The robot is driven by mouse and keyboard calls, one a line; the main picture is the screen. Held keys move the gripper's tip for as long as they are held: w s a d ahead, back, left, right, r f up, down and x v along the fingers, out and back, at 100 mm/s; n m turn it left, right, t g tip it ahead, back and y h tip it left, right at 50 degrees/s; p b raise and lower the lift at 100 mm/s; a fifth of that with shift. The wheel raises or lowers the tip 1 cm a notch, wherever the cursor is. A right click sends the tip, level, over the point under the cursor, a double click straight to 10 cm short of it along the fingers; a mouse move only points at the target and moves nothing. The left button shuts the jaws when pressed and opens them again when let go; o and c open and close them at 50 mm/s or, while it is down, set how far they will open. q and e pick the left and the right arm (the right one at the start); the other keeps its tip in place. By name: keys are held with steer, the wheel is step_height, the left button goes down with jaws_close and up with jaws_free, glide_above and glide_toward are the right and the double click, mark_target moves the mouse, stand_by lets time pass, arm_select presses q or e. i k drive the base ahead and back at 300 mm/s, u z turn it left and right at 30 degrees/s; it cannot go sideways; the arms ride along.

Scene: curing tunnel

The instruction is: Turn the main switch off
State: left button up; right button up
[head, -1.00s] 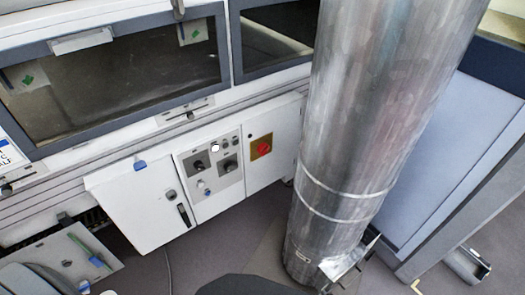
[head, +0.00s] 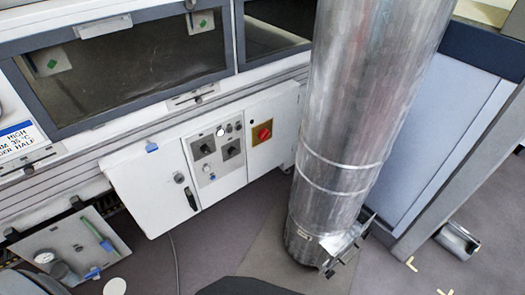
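The main switch (head: 264,133) is a red rotary knob on a yellow square plate. It sits on the right-hand door of a white control cabinet (head: 150,190) under the tunnel windows. I cannot tell its on or off position at this size. Nothing touches it. Neither of my grippers shows in the head view.
A thick metal duct (head: 345,140) stands just right of the switch, down to the floor. A grey-blue panel (head: 435,140) is behind it. A grey panel (head: 60,240) with a gauge lies at the lower left. The floor before the cabinet is mostly clear.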

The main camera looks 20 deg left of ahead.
mark_target(264, 133)
steer(key=u, duration=0.4)
steer(key=i, duration=0.85)
steer(key=z, duration=0.5)
